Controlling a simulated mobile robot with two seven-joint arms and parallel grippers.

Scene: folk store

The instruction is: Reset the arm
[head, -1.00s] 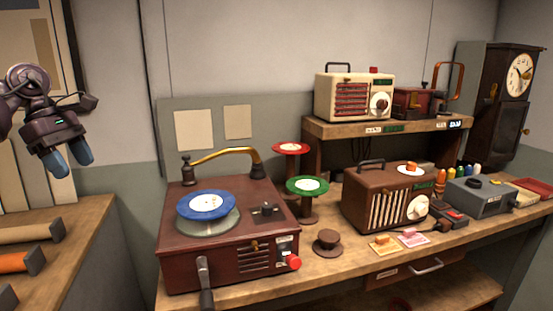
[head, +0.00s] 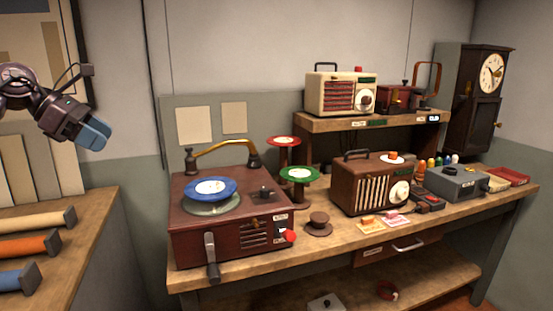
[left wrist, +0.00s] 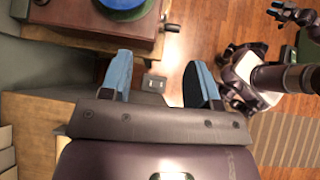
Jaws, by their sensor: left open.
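A dark red record player (head: 235,240) stands at the left end of the wooden workbench. A blue record (head: 210,188) lies on its turntable. The brass tonearm (head: 222,147) arches along the back of the player, from a dark post at left to a dark end at right, clear of the record. My left gripper (head: 98,133) hangs in the air left of the player, apart from it, open and empty. Its two blue fingers (left wrist: 160,80) stand wide apart in the left wrist view, where the player's edge (left wrist: 105,35) shows at top.
Green (head: 299,174) and red (head: 283,141) discs on spools stand right of the player. A brown radio (head: 371,185) and a grey box (head: 455,184) stand farther right. A cream radio (head: 340,92) sits on the raised shelf. A side counter (head: 75,225) holds several rolls at left.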

